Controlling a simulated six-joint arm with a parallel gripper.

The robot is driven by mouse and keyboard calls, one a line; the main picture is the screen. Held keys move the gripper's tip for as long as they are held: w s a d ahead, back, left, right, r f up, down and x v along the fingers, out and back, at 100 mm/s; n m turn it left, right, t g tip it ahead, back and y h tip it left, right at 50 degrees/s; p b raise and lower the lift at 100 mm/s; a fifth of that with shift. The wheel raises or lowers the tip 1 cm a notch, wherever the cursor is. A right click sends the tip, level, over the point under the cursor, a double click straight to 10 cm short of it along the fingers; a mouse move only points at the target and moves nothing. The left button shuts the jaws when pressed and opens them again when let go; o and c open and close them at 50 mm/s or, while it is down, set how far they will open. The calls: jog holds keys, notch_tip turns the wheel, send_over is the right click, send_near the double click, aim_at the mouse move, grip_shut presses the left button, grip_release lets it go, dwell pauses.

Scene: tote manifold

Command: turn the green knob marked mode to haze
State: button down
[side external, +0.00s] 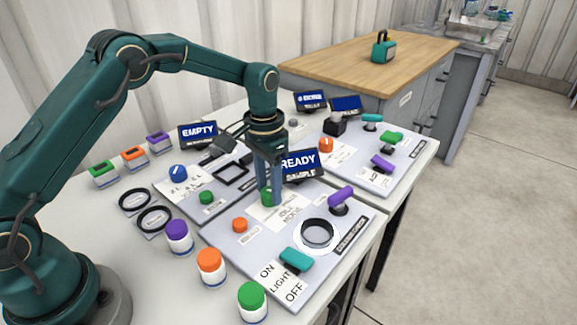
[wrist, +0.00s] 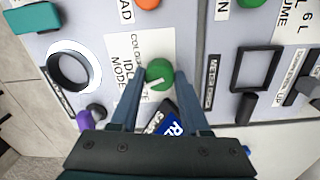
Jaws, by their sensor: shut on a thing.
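The green mode knob (wrist: 159,72) sits on a white label card (wrist: 126,50) on the grey panel (wrist: 190,30). A pale pointer line on the knob runs toward the left and slightly down in the wrist view. The card reads IDLE and MODE beside the knob; other lettering is partly hidden by the knob and fingers. My gripper (wrist: 160,78) points down with one finger on each side of the knob, shut on it. In the side view my gripper (side external: 268,196) stands over the knob, which is mostly hidden by the fingers.
A READY display (side external: 299,164) stands close behind my gripper. An orange button (side external: 240,225), a black ring (side external: 317,233), a purple handle (side external: 341,196) and a teal handle (side external: 296,259) share the panel. Several capped jars, including a green one (side external: 252,300), line the near edge.

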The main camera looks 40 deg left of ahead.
aim_at(269, 190)
jog(key=n, duration=0.5)
jog(key=shift+n, duration=0.3)
dwell(0.4)
jog(key=shift+c, duration=1.9)
grip_release()
jog(key=shift+r, duration=0.1)
jog(key=shift+r, duration=2.5)
